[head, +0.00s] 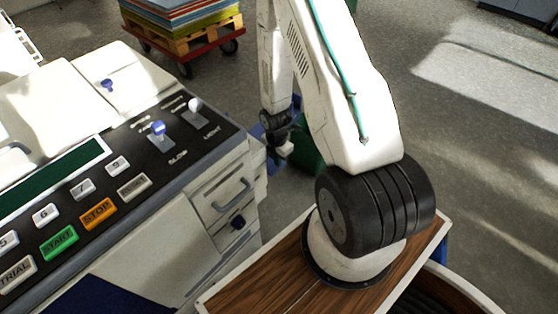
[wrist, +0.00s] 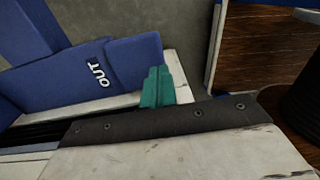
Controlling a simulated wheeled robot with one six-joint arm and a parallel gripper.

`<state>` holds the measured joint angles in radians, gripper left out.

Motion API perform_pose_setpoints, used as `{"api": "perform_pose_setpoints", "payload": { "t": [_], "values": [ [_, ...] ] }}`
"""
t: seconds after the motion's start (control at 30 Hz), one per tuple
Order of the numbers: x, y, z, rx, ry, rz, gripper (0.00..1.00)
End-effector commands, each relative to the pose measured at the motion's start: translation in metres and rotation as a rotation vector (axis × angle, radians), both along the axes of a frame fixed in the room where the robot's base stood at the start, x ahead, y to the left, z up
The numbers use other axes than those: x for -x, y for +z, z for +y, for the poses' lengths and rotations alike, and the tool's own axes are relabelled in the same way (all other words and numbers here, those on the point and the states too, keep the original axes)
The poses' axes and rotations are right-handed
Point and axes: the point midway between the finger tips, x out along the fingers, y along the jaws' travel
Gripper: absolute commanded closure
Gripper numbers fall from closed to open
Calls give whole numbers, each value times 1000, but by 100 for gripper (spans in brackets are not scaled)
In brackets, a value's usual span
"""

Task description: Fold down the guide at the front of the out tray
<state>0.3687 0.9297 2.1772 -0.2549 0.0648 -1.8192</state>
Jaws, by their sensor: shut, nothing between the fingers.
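In the wrist view the blue out tray (wrist: 55,88) carries a white "OUT" label. A blue panel (wrist: 134,62) stands at its right end; I cannot tell for sure whether this is the guide or how far it is tilted. My gripper's teal fingertips (wrist: 158,88) are shut and empty, just below and right of that panel; I cannot tell whether they touch it. My gripper's dark plate and white body hide the lower part of the view. In the head view my gripper (head: 284,148) is small, beyond the machine's right side, and the tray is mostly hidden.
The copying machine (head: 180,125) with its button panel fills the left of the head view. Drawers (head: 225,195) face right. A pallet cart with coloured sheets (head: 185,20) stands behind. A green bin (head: 306,150) shows behind my arm. Floor on the right is clear.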

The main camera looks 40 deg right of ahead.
Motion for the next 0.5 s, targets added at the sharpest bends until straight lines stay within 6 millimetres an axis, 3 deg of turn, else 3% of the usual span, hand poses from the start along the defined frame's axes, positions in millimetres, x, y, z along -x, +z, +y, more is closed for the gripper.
{"api": "perform_pose_setpoints", "payload": {
  "t": [0.5],
  "values": [
    [-7, 0, 1, 0, 1, 0, 100]
  ]
}}
